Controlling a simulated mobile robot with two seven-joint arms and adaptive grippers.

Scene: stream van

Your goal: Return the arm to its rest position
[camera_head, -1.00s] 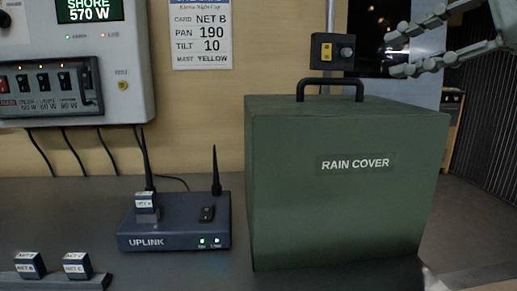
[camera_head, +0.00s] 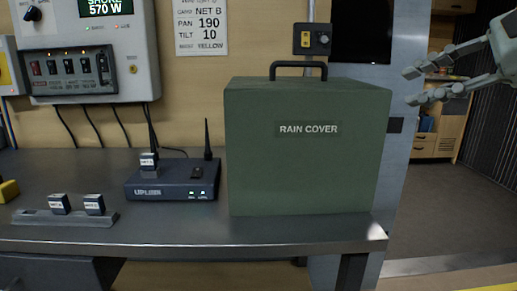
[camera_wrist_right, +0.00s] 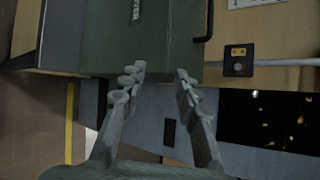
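My right gripper (camera_head: 412,86) is at the upper right of the head view, to the right of the rain cover and apart from it. Its fingers are spread with nothing between them. The right wrist view shows the same open, empty fingers (camera_wrist_right: 160,75), with the green box beyond them. My left gripper does not show in either view.
A green rain cover box (camera_head: 308,165) with a black handle (camera_head: 298,66) stands at the right end of the metal bench (camera_head: 190,232). An uplink unit (camera_head: 174,185) and a small card rack (camera_head: 65,217) are left of it. Open floor (camera_head: 445,215) lies at right.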

